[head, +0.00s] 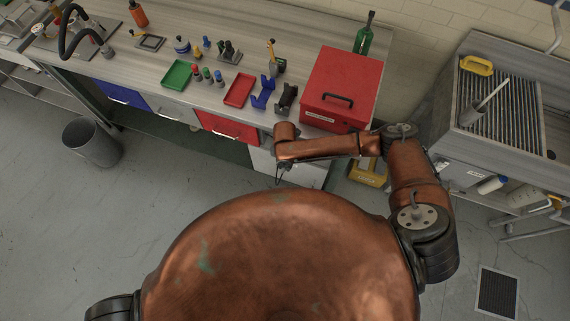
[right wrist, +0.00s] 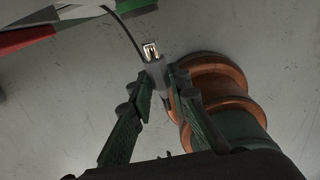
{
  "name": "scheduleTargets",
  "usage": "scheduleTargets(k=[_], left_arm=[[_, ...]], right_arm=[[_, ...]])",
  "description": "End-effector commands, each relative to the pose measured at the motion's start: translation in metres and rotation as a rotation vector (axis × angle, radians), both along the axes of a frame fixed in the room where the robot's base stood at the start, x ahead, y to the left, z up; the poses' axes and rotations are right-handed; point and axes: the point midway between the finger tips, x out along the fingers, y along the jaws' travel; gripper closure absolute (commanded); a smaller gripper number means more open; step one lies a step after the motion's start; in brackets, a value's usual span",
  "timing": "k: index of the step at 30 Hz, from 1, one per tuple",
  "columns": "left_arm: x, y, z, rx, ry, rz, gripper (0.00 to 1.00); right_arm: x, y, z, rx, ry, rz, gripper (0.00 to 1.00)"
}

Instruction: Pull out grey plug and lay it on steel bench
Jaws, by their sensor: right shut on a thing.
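The grey plug (right wrist: 157,74) with a bright metal end shows between the fingertips of my right gripper (right wrist: 155,88) in the right wrist view. The gripper is shut on it, and the plug is held clear over the grey floor. A thin black cable runs from near the plug to the upper left. In the head view my right gripper (head: 284,166) is in front of the workbench's lower front, and the plug is too small to make out. A long workbench (head: 205,122) and a metal unit with a slatted top (head: 498,132) are in view. My left gripper is out of view.
A red box (head: 343,88) stands on the workbench's right end. Green tray (head: 176,75), red tray (head: 239,90), a blue holder (head: 262,94) and small bottles stand left of it. A bin (head: 91,143) and a yellow container (head: 367,172) are on the floor.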

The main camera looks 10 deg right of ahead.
Motion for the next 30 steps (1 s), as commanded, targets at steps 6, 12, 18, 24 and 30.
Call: scheduleTargets(k=[6, 12, 18, 24, 30], left_arm=[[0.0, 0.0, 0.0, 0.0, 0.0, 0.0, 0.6], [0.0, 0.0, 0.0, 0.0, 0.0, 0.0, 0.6], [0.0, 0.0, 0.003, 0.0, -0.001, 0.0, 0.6], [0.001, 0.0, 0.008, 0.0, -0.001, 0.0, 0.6], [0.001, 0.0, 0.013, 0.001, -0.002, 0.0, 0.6]], right_arm=[[0.0, 0.0, 0.0, 0.0, 0.0, 0.0, 1.0], [0.0, 0.0, 0.0, 0.0, 0.0, 0.0, 1.0], [-0.004, 0.003, 0.001, 0.0, 0.0, 0.0, 1.0], [-0.012, 0.008, 0.001, 0.0, 0.0, 0.0, 1.0], [-0.02, 0.014, 0.001, 0.001, 0.001, 0.0, 1.0]])
